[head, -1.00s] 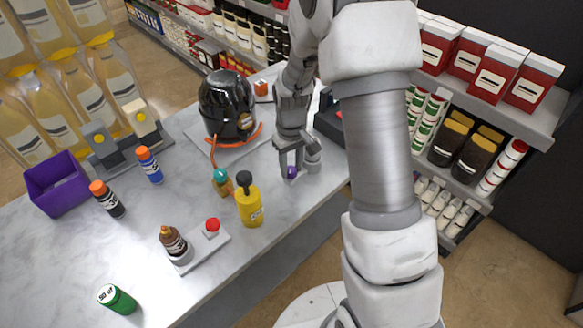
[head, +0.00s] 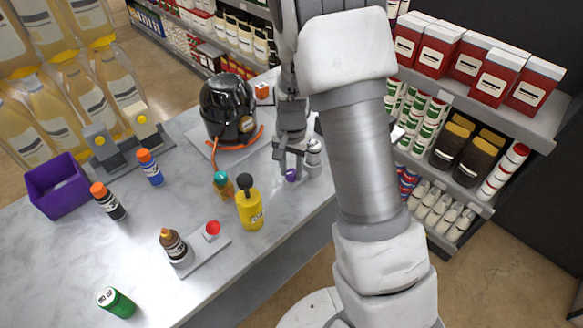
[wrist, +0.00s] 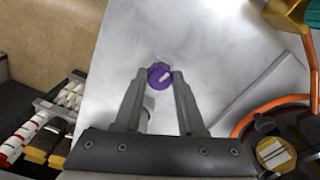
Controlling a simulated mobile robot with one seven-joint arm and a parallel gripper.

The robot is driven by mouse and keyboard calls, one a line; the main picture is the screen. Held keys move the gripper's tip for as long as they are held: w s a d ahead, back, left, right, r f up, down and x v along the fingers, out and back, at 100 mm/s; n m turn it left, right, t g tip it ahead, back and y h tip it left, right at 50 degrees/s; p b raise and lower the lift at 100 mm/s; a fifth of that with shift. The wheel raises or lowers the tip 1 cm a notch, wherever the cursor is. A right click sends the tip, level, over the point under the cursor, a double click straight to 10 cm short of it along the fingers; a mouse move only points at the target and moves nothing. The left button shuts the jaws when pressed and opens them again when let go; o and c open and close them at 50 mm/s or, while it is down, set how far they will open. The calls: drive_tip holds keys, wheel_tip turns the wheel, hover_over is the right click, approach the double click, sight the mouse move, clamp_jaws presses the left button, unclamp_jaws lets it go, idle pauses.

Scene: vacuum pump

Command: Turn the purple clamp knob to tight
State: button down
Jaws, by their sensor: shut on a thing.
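The purple clamp knob (wrist: 160,76) shows in the wrist view between the tips of my gripper (wrist: 159,80). It is round, with a pale mark running diagonally toward the upper right. The fingers sit on either side of it, shut on it. In the head view the purple knob (head: 291,175) shows low at the fingertips of my gripper (head: 289,172), near the right edge of the marble counter. The clamp body is mostly hidden by the fingers and the knob. A grey-white cylindrical piece (head: 314,152) stands just right of the fingers.
A black pot-like vessel (head: 228,108) with an orange hose stands left of my gripper. A yellow bottle (head: 249,208) and a small teal-capped bottle (head: 223,184) stand nearby on the counter (head: 110,250). Stocked shelves (head: 470,120) stand at the right.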

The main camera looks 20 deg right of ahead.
sight(291, 173)
drive_tip(key=shift+m+p, duration=0.3)
drive_tip(key=shift+m, duration=1.1)
drive_tip(key=c, duration=0.5)
unclamp_jaws()
wheel_tip(291, 173, up, 18)
drive_tip(key=p, duration=0.1)
drive_tip(key=shift+f, duration=0.25)
